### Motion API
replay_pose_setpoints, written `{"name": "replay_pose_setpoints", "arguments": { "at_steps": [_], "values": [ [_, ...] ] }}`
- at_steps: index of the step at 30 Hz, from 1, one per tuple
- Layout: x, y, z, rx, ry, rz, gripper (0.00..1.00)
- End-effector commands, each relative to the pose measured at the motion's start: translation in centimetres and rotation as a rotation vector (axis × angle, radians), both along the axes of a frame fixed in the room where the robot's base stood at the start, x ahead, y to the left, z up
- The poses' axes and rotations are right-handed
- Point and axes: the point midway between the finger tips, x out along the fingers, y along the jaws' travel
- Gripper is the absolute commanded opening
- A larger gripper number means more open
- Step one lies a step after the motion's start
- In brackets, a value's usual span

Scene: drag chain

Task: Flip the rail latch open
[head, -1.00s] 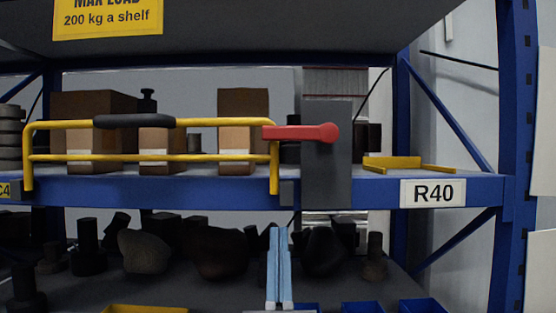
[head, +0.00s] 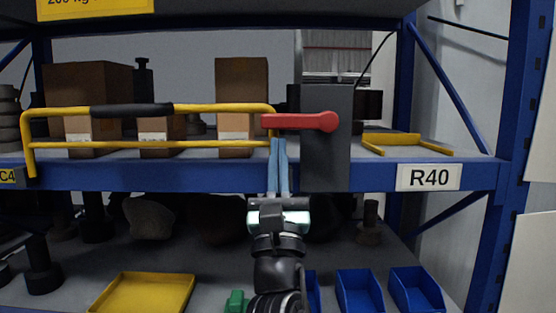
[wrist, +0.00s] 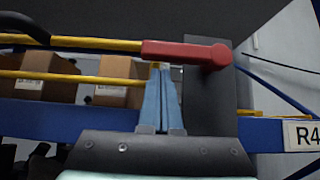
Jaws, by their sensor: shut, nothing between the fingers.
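The red rail latch (head: 300,121) lies level, its round pivot on the dark grey post plate (head: 326,165) and its free end pointing left over the end of the yellow rail (head: 210,108). It also shows in the wrist view (wrist: 185,53). My gripper (head: 278,142) points up, its two blue fingers shut together and empty. In the wrist view the fingertips (wrist: 160,70) are just below the left part of the latch. I cannot tell whether they touch it. The rail has a black grip sleeve (head: 132,110).
Cardboard boxes (head: 241,85) stand behind the rail. The blue shelf beam (head: 380,176) with the R40 label (head: 429,177) runs beside my gripper. A yellow tray (head: 405,143) lies right of the post. Blue bins (head: 360,290) and a yellow bin (head: 145,292) sit below.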

Motion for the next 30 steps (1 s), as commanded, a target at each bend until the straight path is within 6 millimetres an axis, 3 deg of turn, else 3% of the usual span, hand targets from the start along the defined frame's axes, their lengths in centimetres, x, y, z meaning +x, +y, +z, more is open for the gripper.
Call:
{"name": "replay_pose_setpoints", "arguments": {
  "at_steps": [4,30],
  "values": [
    [-0.02,-0.01,0.84,0.001,0.000,0.001,0.00],
    [-0.05,-0.02,1.21,0.066,-0.002,0.001,0.00]
  ]
}}
